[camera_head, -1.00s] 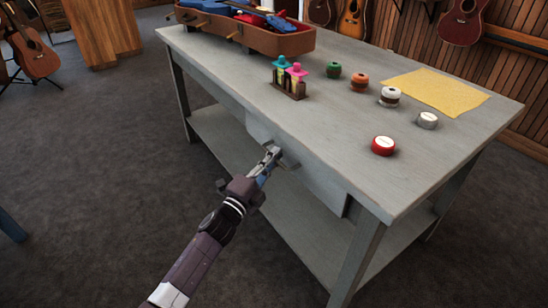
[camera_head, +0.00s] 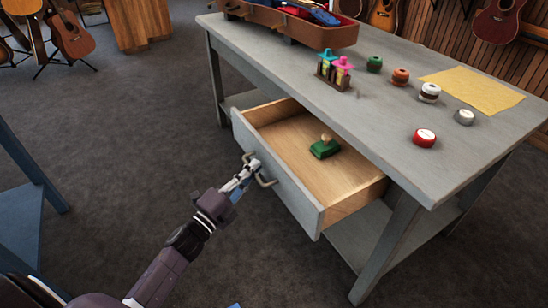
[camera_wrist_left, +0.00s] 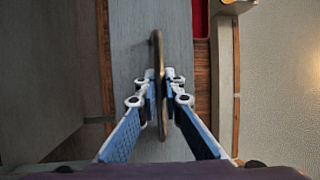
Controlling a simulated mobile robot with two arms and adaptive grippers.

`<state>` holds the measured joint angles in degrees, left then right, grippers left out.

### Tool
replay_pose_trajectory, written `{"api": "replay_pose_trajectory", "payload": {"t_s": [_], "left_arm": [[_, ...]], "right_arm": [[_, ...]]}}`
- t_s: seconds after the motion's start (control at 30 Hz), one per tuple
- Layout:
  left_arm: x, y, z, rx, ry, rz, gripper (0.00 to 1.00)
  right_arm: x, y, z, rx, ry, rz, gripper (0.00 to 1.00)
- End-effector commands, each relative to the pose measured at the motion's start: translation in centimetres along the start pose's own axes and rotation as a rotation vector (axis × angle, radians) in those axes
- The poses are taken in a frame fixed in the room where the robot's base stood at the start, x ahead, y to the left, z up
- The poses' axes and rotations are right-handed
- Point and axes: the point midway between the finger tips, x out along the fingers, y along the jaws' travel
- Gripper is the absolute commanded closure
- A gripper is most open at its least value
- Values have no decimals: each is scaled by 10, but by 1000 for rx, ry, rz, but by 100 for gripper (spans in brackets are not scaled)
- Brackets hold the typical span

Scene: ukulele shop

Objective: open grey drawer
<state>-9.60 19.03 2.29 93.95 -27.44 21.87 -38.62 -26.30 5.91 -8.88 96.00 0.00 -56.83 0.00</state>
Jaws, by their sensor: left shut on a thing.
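The grey drawer (camera_head: 276,180) is pulled well out of the grey table, and its bare wooden inside shows. A green block-like item with a light knob (camera_head: 324,147) lies in it. My left gripper (camera_head: 250,168) is at the drawer front, shut on the drawer's metal handle (camera_head: 266,181). In the left wrist view the handle (camera_wrist_left: 158,60) runs upright between the two fingers of the left gripper (camera_wrist_left: 159,88), against the grey drawer front (camera_wrist_left: 187,40). My right gripper is not in view.
The grey table (camera_head: 390,135) carries an open brown instrument case (camera_head: 290,28), a small rack of colourful bottles (camera_head: 334,72), several round tins including a red one (camera_head: 424,138), and a yellow cloth (camera_head: 474,91). A blue stand (camera_head: 30,200) is at the left. Floor before the drawer is clear.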

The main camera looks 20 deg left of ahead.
Motion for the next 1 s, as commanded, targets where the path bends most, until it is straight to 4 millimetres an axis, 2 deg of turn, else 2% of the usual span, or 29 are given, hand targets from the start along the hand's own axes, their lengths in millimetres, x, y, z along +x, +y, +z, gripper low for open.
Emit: {"api": "replay_pose_trajectory", "payload": {"t_s": [0.03, 0.2, 0.4, 0.63, 1.0], "left_arm": [[-14, -2, 5, 1, -1, 8, 100], [-49, -9, 20, 1, -2, 7, 100], [-79, -14, 32, 0, -1, 5, 100], [-95, -18, 39, 0, 1, 2, 100], [-99, -19, 40, 0, 1, 2, 100]], "right_arm": [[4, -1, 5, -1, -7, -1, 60], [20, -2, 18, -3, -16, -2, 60], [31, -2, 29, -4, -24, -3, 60], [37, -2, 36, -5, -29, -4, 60], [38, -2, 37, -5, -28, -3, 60]]}}
